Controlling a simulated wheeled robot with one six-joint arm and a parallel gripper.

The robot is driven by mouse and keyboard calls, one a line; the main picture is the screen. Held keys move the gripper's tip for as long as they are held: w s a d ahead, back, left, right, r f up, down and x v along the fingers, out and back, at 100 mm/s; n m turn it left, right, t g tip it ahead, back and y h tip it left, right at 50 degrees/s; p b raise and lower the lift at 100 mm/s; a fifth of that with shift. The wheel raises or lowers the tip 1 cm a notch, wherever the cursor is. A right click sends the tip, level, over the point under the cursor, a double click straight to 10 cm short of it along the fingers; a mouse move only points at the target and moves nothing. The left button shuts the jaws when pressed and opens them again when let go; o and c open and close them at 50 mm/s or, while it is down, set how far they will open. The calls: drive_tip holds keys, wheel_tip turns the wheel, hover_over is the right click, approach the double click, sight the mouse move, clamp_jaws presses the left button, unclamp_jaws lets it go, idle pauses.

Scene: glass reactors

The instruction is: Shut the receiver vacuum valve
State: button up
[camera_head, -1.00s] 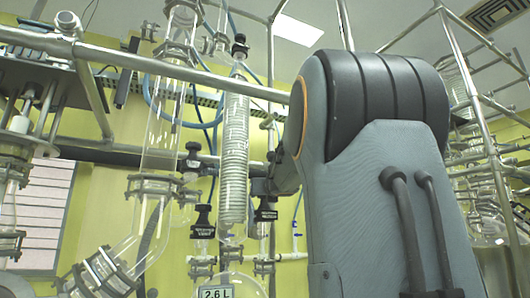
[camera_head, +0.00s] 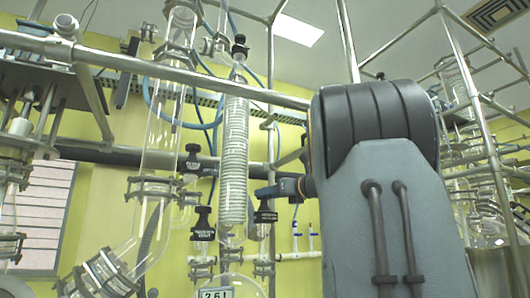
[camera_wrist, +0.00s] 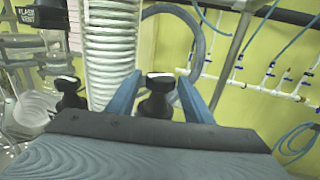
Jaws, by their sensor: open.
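A black-capped valve knob (camera_head: 265,213) stands right of the coiled glass condenser in the head view; its label is too small to read. A black knob with a white mark on top also shows between my fingers in the wrist view (camera_wrist: 158,95). I cannot tell for sure which valve it is. My gripper (camera_wrist: 158,88) is open, with one blue finger on each side of this knob and visible gaps. In the head view my gripper (camera_head: 264,192) is at the top of the right-hand knob. Part of the valve is hidden below the gripper body in the wrist view.
Another black valve knob (camera_head: 203,218) stands to the left, near the glass condenser (camera_head: 235,160). A second knob (camera_wrist: 68,92) lies left of my fingers. A FLASH VENT label (camera_wrist: 27,17) is at upper left. Steel frame bars (camera_head: 160,68) cross above; white piping (camera_wrist: 255,84) runs behind.

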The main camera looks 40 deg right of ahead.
drive_tip(key=s+b, duration=0.2)
drive_tip(key=s, duration=0.3)
drive_tip(key=w+a+r+m+t+h+p, duration=0.1)
drive_tip(key=r+m+t+h+p, duration=0.2)
drive_tip(key=r+m, duration=0.4)
drive_tip(key=w+a+r+m+t+h+p, duration=0.2)
drive_tip(key=r+m, duration=0.5)
drive_tip(key=m, duration=0.5)
drive_tip(key=shift+w+a+r+t+h+p, duration=0.2)
drive_tip(key=shift+t+h+p, duration=0.3)
drive_tip(key=shift+h+p, duration=1.05)
drive_tip(key=shift+m, duration=0.3)
